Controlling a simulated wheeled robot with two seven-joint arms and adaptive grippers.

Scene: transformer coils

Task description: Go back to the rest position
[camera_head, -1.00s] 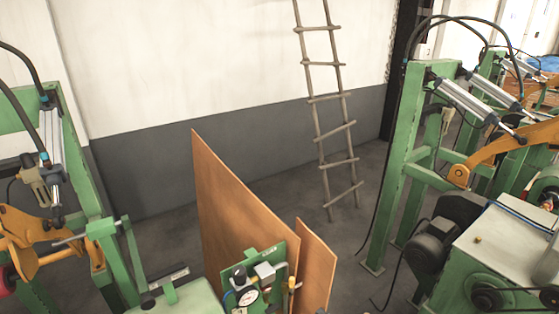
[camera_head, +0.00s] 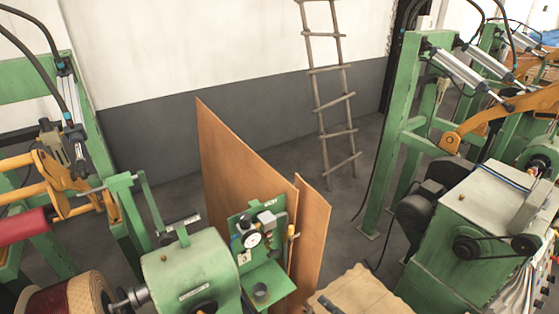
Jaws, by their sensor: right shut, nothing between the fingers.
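Only a small dark tip of my right gripper (camera_head: 324,302) shows, at the bottom edge of the head view, in front of a tan wrapped block. It is shut, and nothing shows between its fingers. The rest of the right gripper is below the frame. My left gripper is not in view.
Green winding machines stand at left (camera_head: 190,270) and right (camera_head: 480,225). A coil (camera_head: 70,297) is at the bottom left. Brown boards (camera_head: 245,180) and a gauge panel (camera_head: 252,238) stand between. A ladder (camera_head: 330,100) leans on the wall. Grey floor (camera_head: 300,155) shows behind.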

